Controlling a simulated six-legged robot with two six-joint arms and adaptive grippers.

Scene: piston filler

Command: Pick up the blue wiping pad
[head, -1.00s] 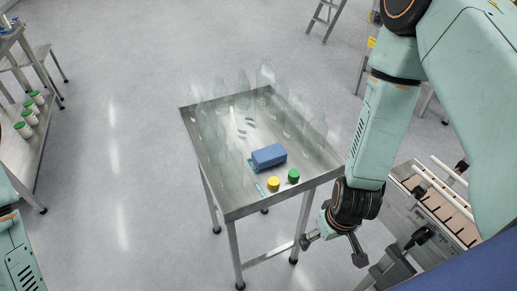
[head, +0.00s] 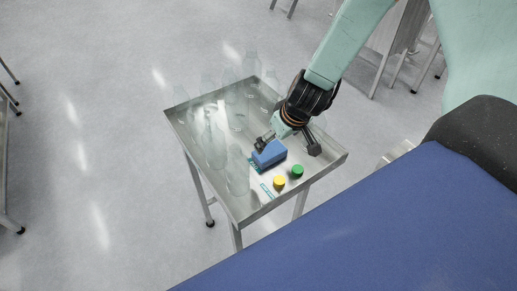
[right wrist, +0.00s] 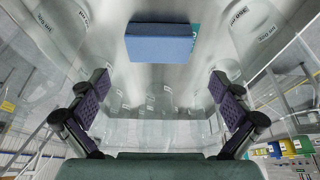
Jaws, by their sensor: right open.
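The blue wiping pad (head: 268,154) lies on the metal table (head: 245,215) among glass bottles, near the right gripper. In the right wrist view the pad (right wrist: 160,44) shows as a blue block in the upper middle. My right gripper (head: 288,147) is open over the table, its fingers spread at the pad's upper right side. In the right wrist view the two fingers (right wrist: 160,86) stand left and right with an empty gap between them, and the pad is beyond their tips. One finger overlaps the pad's upper edge in the head view; I cannot tell whether they touch. My left gripper is out of view.
A yellow cap (head: 279,183) and a green cap (head: 297,171) stand near the table's front right edge, beside a small teal-and-white label (head: 267,190). Several clear bottles (head: 215,145) stand close to the pad on the left and behind. The table has a raised rim.

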